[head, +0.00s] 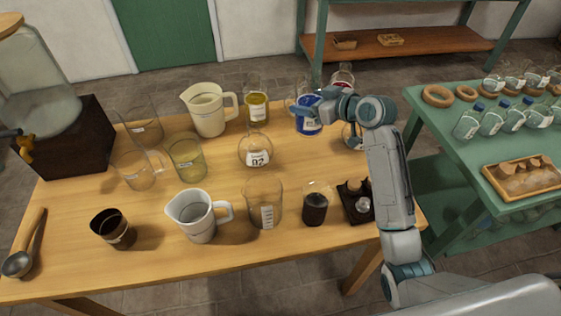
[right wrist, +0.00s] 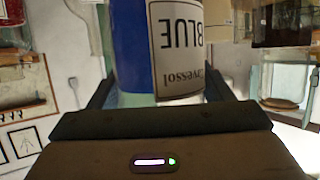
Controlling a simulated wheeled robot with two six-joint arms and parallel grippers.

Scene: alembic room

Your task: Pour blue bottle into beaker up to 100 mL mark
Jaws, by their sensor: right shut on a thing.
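The blue bottle (head: 309,126) is a clear vessel with blue liquid and a white label, at the back right of the wooden table. My right gripper (head: 306,106) is shut on it. In the right wrist view the blue bottle (right wrist: 130,45) fills the space between the two fingers, its label reading BLUE upside down. It looks about upright; I cannot tell whether it touches the table. A clear beaker (head: 265,205) with a white scale stands near the table's front middle and looks empty. My left gripper is not in view.
A round flask labelled 92 (head: 257,151) stands between bottle and beaker. A white jug (head: 199,216) is left of the beaker, a dark-filled glass (head: 315,207) right of it. A yellow bottle (head: 257,107) and cream pitcher (head: 208,110) stand behind. Bare wood lies right of the flask.

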